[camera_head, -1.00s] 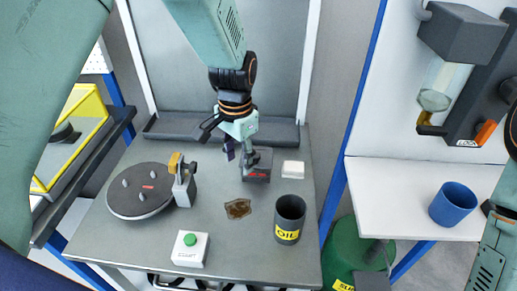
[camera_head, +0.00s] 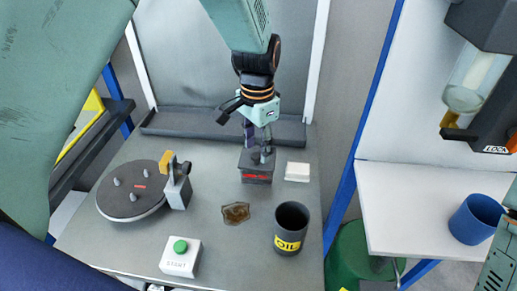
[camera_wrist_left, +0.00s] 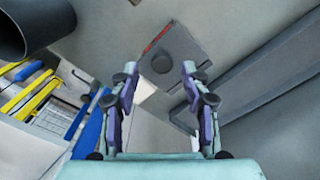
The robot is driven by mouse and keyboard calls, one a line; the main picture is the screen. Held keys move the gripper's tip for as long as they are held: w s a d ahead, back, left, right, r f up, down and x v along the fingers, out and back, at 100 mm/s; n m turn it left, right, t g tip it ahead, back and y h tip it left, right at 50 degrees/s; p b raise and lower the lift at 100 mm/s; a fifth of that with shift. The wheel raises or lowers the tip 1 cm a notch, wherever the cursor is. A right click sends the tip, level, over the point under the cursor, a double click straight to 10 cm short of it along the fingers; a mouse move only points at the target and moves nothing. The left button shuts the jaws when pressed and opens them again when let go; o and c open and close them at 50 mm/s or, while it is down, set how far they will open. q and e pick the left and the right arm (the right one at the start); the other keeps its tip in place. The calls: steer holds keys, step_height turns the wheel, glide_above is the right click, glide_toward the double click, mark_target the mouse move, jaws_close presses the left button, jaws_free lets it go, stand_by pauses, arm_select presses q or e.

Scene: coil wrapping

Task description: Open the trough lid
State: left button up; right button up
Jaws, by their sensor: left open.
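The trough looks to be a small dark grey box (camera_head: 257,177) with a red label, standing on the bench behind the oil can. In the left wrist view its flat grey lid (camera_wrist_left: 185,62) shows a round dark knob, with a red strip along one edge. The lid looks shut. My left gripper (camera_head: 258,152) points down at the box. In the left wrist view its two fingers (camera_wrist_left: 160,74) are apart with nothing between them, and the knob lies just beyond the fingertips. Contact cannot be told. My right gripper is not in view.
An oil can (camera_head: 291,229), a brown puddle (camera_head: 236,213), a white block (camera_head: 297,172), a start button box (camera_head: 180,257) and a round turntable (camera_head: 131,191) share the bench. A blue cup (camera_head: 476,219) stands on the white side shelf.

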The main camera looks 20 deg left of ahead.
arm_select(q)
steer(key=shift+a+f, duration=0.1)
steer(key=shift+f, duration=0.8)
steer(key=shift+s+a, duration=0.1)
steer(key=shift+a, duration=0.1)
steer(key=shift+d, duration=0.15)
steer(key=shift+d+f, duration=0.1)
steer(key=c, duration=0.6)
jaws_close()
